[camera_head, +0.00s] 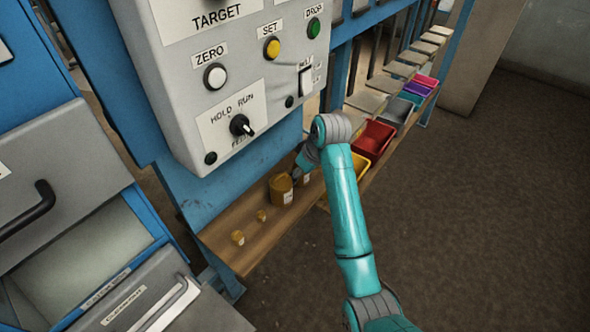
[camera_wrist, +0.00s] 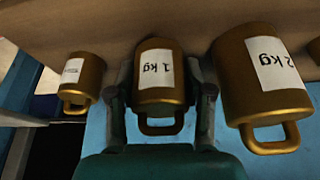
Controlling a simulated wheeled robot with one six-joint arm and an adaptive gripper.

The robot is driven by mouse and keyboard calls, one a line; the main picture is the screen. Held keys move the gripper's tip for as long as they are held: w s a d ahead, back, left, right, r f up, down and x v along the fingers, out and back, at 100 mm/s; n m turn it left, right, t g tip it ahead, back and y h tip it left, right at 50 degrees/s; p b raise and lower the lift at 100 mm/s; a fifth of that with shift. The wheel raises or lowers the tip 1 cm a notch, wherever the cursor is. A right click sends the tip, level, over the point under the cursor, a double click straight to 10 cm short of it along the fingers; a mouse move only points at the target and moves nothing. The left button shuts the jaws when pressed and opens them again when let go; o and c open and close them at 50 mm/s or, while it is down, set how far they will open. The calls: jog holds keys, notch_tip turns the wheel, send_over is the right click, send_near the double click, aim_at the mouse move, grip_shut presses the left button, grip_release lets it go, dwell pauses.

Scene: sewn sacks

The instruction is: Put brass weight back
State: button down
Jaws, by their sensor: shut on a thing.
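The brass weight labelled 1 kg (camera_wrist: 155,91) is a gold-brown cylinder with a loop handle. It sits between the two fingers of my gripper (camera_wrist: 160,72), one on each side, and the gripper is shut on it. In the head view the weight (camera_head: 304,180) is partly hidden by my gripper, over the wooden shelf (camera_head: 250,250) below the grey panel. I cannot tell whether its base touches the shelf. A larger weight labelled 2 kg (camera_wrist: 263,80) stands right of it in the wrist view, and also shows in the head view (camera_head: 281,190).
A smaller labelled weight (camera_wrist: 80,82) is close on the left in the wrist view. Two small weights (camera_head: 262,216) (camera_head: 238,238) stand nearer on the shelf. A red bin (camera_head: 373,139) and a yellow bin (camera_head: 357,170) are beyond my arm. Open drawers (camera_head: 150,305) are at lower left.

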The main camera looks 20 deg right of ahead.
jog(key=shift+w, duration=0.15)
jog(key=shift+f, duration=0.1)
jog(key=c, duration=0.7)
grip_release()
jog(key=shift+f, duration=0.15)
